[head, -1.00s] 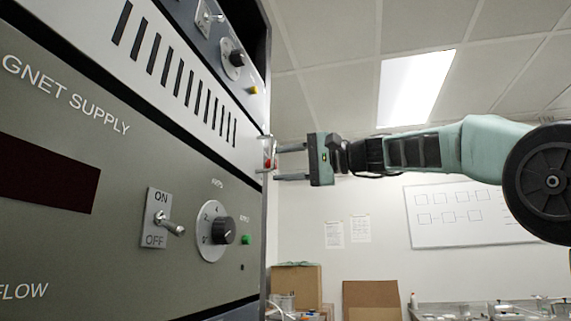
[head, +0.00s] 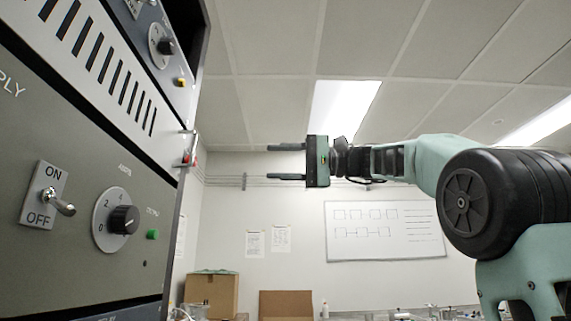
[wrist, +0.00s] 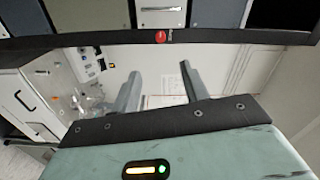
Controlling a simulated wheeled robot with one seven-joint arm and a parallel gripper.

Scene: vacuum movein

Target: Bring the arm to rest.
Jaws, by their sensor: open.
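My gripper (head: 287,162) is in the middle of the head view, held out sideways with its two fingers pointing left. The fingers are apart and nothing is between them. A clear gap of air lies between the fingertips and the rack's edge at the left. In the wrist view my gripper (wrist: 160,90) also shows spread, empty fingers. My arm runs from the gripper to the right, raised and roughly level.
The instrument rack's grey panel (head: 75,265) fills the left, with an on/off toggle switch (head: 58,203), a dial (head: 120,220) and a small red part (head: 188,158) at its edge. Cardboard boxes (head: 212,292) and a whiteboard (head: 385,230) are behind. The space around my gripper is free.

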